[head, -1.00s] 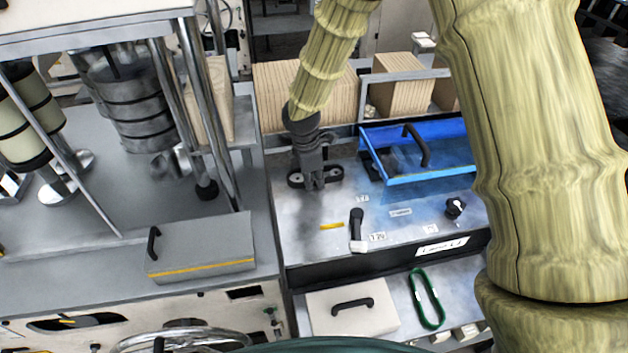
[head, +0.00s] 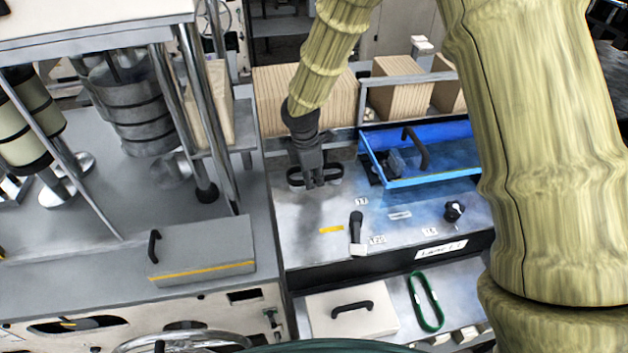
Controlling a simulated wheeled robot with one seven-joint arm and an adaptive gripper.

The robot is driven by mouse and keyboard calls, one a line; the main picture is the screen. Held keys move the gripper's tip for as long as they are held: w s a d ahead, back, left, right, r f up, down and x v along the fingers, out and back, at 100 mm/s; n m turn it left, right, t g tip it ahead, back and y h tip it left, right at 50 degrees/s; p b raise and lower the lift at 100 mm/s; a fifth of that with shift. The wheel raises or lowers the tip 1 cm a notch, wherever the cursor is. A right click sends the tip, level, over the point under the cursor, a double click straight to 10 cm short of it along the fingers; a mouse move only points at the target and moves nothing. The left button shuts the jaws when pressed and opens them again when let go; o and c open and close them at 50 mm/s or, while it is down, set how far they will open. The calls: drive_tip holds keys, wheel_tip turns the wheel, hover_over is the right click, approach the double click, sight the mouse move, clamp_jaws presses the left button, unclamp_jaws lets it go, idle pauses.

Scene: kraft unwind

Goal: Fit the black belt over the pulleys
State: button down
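A black loop, which looks like the belt (head: 338,178), lies level on the grey top of the machine at the back left. The pulleys appear to be at the same spot, but my gripper hides much of them. I cannot tell whether the loop sits around both pulleys or only above them. My gripper (head: 315,185) points down over the middle of the loop, its fingertips at the loop's near side. The fingers are close together and dark against the loop. I cannot tell whether they grip it.
A blue tray (head: 430,180) with a black handle and a dark item inside stands right of the pulleys. A black lever (head: 356,228) and a knob (head: 454,210) stand nearer. A green belt (head: 427,303) lies on the lower shelf. Wooden blocks (head: 305,95) stand behind.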

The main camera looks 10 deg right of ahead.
drive_tip(key=shift+r, duration=1.5)
drive_tip(key=shift+d, duration=0.1)
